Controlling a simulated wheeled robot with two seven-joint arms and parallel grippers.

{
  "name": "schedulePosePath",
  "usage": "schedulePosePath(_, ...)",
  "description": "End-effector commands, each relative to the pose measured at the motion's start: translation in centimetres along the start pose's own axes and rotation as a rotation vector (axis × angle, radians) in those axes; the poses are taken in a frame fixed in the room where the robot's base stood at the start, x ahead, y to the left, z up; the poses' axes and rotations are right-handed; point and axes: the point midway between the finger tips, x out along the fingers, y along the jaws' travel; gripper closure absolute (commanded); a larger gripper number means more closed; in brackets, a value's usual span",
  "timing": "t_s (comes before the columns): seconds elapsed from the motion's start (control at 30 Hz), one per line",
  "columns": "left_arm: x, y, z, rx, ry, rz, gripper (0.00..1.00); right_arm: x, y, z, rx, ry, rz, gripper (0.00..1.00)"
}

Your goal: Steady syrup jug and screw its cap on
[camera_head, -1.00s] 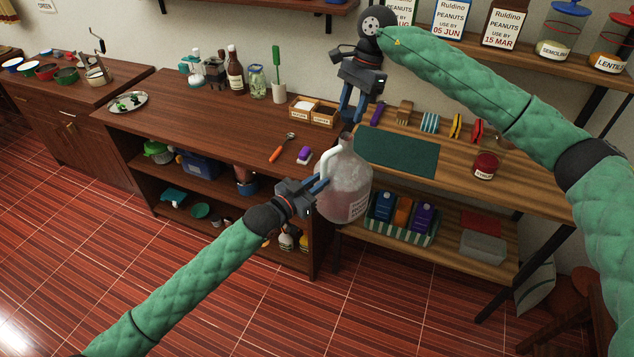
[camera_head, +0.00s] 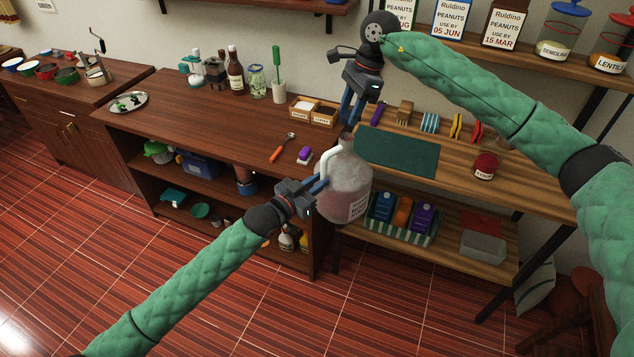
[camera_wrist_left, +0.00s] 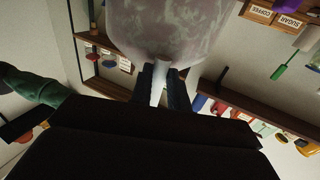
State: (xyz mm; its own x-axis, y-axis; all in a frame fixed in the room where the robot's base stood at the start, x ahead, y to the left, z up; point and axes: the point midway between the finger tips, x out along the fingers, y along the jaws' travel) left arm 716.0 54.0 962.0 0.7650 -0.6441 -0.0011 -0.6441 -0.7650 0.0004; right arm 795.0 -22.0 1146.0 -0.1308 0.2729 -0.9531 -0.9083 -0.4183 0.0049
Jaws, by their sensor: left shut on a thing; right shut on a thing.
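The syrup jug (camera_head: 347,180) is a large translucent pinkish-grey bottle with a white side handle and a label low on its side. It looks upright in front of the counter edge. My left gripper (camera_head: 322,183) is shut on the handle; the left wrist view shows the pale handle (camera_wrist_left: 158,82) between its fingers, with the jug body (camera_wrist_left: 165,25) beyond. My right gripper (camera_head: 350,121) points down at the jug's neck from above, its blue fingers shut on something. That is likely the cap, but it is too small and dark to make out.
A green mat (camera_head: 398,152) and a red jar (camera_head: 485,166) lie on the counter to the right. A purple-topped block (camera_head: 304,154) and an orange-handled tool (camera_head: 282,148) are left of the jug.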

Motion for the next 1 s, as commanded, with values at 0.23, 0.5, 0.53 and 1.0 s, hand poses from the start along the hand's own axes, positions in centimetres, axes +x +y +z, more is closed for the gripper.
schedulePosePath(0.23,0.0,0.0,-0.1,0.0,0.001,0.0,1.0,2.0,0.0,-0.6,0.001,0.0,0.001,0.8)
schedulePosePath(0.5,0.0,0.0,-0.1,0.0,0.001,0.0,1.0,3.2,0.0,-1.0,0.0,0.0,0.001,0.8)
schedulePosePath(0.53,0.0,0.0,-0.1,0.0,0.001,0.0,1.0,3.2,0.0,-1.0,0.0,0.0,0.001,0.8)
schedulePosePath(1.0,0.0,0.0,-0.1,0.0,0.001,0.0,1.0,3.0,0.0,-0.8,0.0,-0.017,0.0,0.8)
